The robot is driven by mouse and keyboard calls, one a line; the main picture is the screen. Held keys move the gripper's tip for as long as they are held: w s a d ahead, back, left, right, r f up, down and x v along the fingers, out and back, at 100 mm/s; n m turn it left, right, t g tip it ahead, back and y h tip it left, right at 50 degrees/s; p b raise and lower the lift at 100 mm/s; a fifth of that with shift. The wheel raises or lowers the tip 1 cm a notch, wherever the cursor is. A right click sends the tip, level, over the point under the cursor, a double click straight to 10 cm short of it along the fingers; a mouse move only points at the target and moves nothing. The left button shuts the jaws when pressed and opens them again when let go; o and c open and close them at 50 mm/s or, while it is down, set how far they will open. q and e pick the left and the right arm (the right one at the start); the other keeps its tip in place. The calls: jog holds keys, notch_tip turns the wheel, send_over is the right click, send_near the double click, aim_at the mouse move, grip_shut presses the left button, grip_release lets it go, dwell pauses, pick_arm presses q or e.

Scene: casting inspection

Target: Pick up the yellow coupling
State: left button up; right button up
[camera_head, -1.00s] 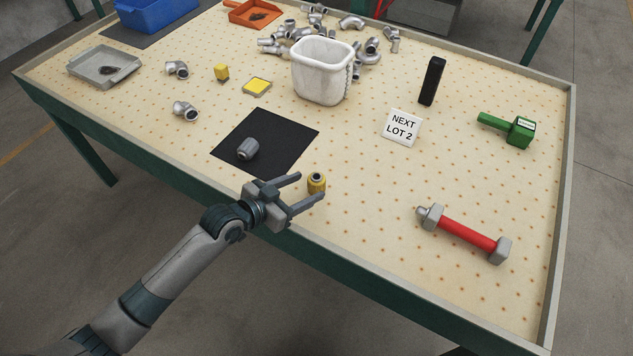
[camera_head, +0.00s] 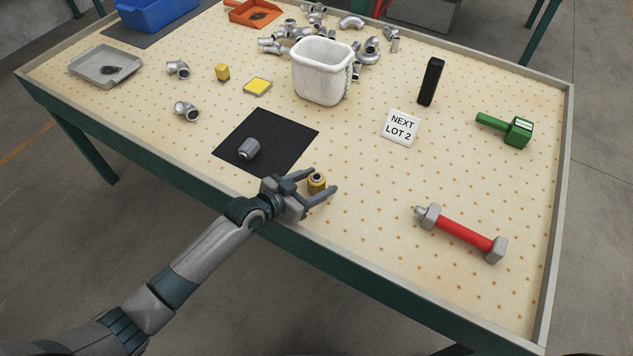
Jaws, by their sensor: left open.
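The yellow coupling (camera_head: 317,183) stands on the pegboard-patterned table in the head view, a short yellow cylinder with a grey ring and dark hole on top. My left gripper (camera_head: 323,180) is open, with one finger on the far-left side of the coupling and the other on its near-right side. The coupling sits between the fingers, close to the tips. I cannot tell whether either finger touches it. My right gripper is not in view.
A black mat (camera_head: 265,142) with a grey fitting (camera_head: 249,149) lies just left of the gripper. A red-handled tool (camera_head: 462,233) lies to the right. The table has a raised rim (camera_head: 559,215).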

aim_at(316, 178)
pick_arm(q)
jog(key=c, duration=1.2)
jog(key=shift+o, duration=0.2)
jog(key=shift+r, duration=0.45)
notch_tip(316, 178, up, 3)
jog(key=shift+r+b, duration=0.2)
jog(key=shift+b, duration=0.35)
jog(key=s+d+r+b, duration=0.1)
jog(key=s+d+r, duration=0.5)
jog(key=d, duration=0.4)
jog(key=shift+r+b, duration=0.35)
